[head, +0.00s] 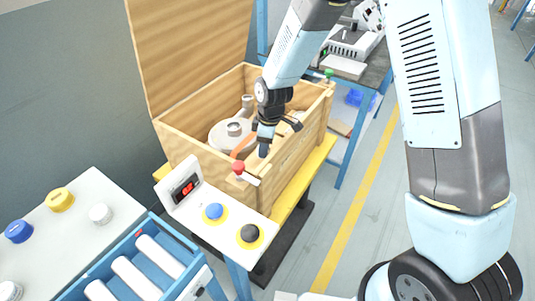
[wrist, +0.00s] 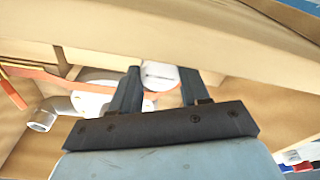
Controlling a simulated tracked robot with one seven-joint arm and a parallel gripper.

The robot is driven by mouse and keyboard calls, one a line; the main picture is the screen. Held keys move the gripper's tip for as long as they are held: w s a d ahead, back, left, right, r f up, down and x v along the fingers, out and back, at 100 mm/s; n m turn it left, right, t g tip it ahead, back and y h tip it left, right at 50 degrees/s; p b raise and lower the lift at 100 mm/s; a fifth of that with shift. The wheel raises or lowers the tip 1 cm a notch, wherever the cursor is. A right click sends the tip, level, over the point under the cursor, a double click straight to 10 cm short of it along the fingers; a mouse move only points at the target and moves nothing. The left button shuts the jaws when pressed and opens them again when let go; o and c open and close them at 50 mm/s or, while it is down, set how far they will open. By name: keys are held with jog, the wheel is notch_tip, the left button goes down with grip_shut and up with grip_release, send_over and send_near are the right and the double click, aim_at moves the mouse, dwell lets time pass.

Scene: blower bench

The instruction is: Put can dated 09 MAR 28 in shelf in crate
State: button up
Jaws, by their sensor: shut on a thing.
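My gripper (head: 264,146) reaches down into the open wooden crate (head: 187,150) in the head view. In the wrist view my gripper (wrist: 160,73) has its two dark fingers on either side of a white round can (wrist: 160,76) and is shut on it. A short dark line of print shows on the can, too small to read. The can cannot be made out in the head view. Wooden walls and ledges of the crate show around the fingers in the wrist view, but I cannot tell whether the can touches a shelf.
A pale round housing with pipe stubs (head: 233,128) and an orange band lie inside the crate. The raised lid (head: 190,45) stands behind. A control panel (head: 218,218) with buttons is in front. A blue-framed roller conveyor (head: 150,258) is at lower left.

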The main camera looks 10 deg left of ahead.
jog(key=shift+f, duration=1.9)
jog(key=o, duration=1.1)
jog(key=shift+c, duration=0.2)
